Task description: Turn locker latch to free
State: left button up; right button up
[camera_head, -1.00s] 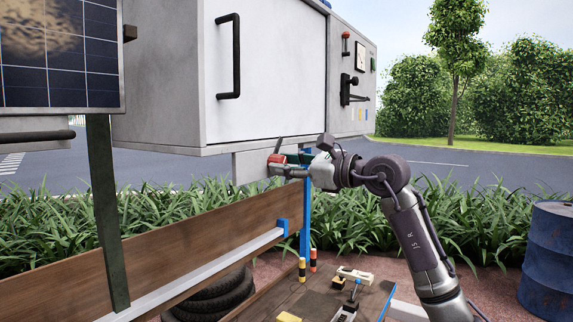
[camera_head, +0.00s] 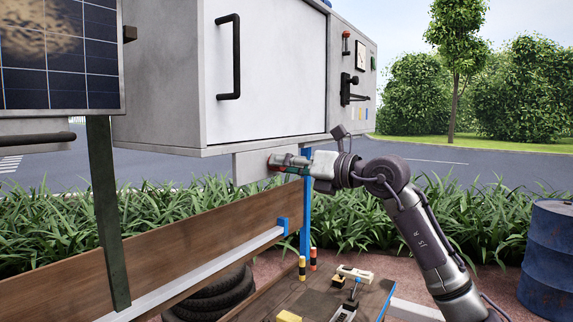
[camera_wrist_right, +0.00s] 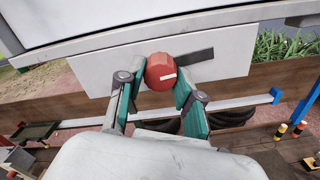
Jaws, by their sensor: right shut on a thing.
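The locker latch is a round red knob (camera_wrist_right: 160,72) with a short white mark, on a pale plate (camera_wrist_right: 236,58) below the big white locker door (camera_head: 268,75). A dark flat bar (camera_wrist_right: 194,60) lies along the plate to the right of the knob in the wrist view. My right gripper (camera_wrist_right: 160,88) is shut on the red knob, one green-sided finger on each side. In the head view my right gripper (camera_head: 279,163) reaches in from the right and mostly hides the knob. My left gripper is not in view.
A blue post (camera_head: 306,205) stands just behind my right gripper. A wooden side board (camera_head: 150,260) runs below, with a deck holding small tools (camera_head: 343,300). A control panel with levers (camera_head: 353,90) is at upper right, a blue barrel (camera_head: 549,260) at far right.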

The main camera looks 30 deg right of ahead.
jog(key=shift+m, duration=0.6)
jog(key=o, duration=1.2)
jog(key=shift+c, duration=0.2)
jog(key=shift+s, duration=0.1)
jog(key=v, duration=1.1)
jog(key=shift+s+d, duration=0.15)
jog(key=shift+s, duration=0.25)
